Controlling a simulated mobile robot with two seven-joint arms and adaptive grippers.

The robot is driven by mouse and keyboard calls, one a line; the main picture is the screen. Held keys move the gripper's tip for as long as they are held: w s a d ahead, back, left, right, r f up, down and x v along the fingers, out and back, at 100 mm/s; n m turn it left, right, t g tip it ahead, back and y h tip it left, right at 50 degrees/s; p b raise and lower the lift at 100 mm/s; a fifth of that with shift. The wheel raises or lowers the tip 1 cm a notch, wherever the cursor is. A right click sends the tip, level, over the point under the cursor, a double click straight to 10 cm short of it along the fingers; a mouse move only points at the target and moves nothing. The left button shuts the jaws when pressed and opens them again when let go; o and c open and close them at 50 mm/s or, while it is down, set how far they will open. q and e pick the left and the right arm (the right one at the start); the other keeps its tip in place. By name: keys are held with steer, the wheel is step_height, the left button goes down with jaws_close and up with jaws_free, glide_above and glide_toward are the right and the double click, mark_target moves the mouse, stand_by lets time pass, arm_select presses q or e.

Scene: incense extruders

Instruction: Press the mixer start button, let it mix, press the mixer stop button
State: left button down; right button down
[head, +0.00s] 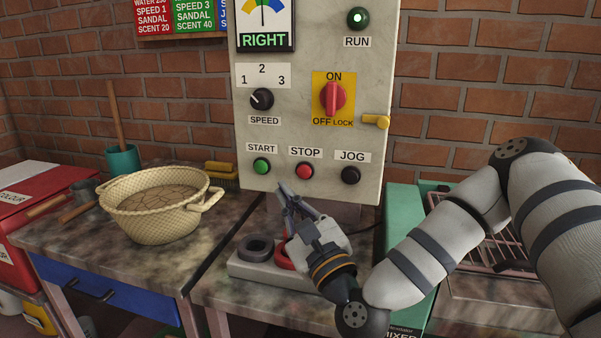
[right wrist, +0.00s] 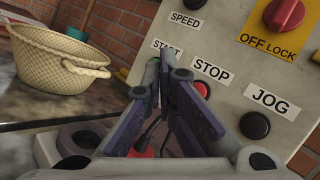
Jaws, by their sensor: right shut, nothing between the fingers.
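The control panel (head: 330,140) stands upright at the back. Its green start button (head: 261,165) is at the lower left, the red stop button (head: 304,171) is in the middle and the black jog button (head: 350,175) is to its right. My right gripper (head: 284,192) is shut and empty, with its tips just below the start and stop buttons. In the right wrist view its fingers (right wrist: 160,72) cover most of the start button, while the stop button (right wrist: 202,88) shows to their right. I cannot tell whether the tips touch the panel. My left gripper is out of view.
The red rotary switch (head: 333,99) and black speed knob (head: 262,99) stick out above the buttons. A woven basket (head: 157,205) stands left on the table.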

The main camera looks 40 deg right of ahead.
mark_target(303, 175)
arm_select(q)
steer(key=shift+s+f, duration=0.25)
arm_select(e)
steer(key=shift+w+d, duration=1.45)
steer(key=shift+d, duration=0.25)
steer(key=shift+w+d, duration=1.4)
steer(key=shift+d, duration=0.25)
steer(key=shift+w, duration=0.1)
arm_select(q)
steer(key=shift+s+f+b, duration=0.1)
steer(key=shift+b, duration=0.2)
arm_select(e)
steer(key=shift+w+d, duration=0.2)
steer(key=shift+d, duration=0.1)
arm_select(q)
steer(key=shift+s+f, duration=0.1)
arm_select(e)
steer(key=shift+w+d, duration=0.3)
steer(key=shift+d, duration=0.1)
steer(key=shift+s+a, duration=0.6)
steer(key=shift+a, duration=0.1)
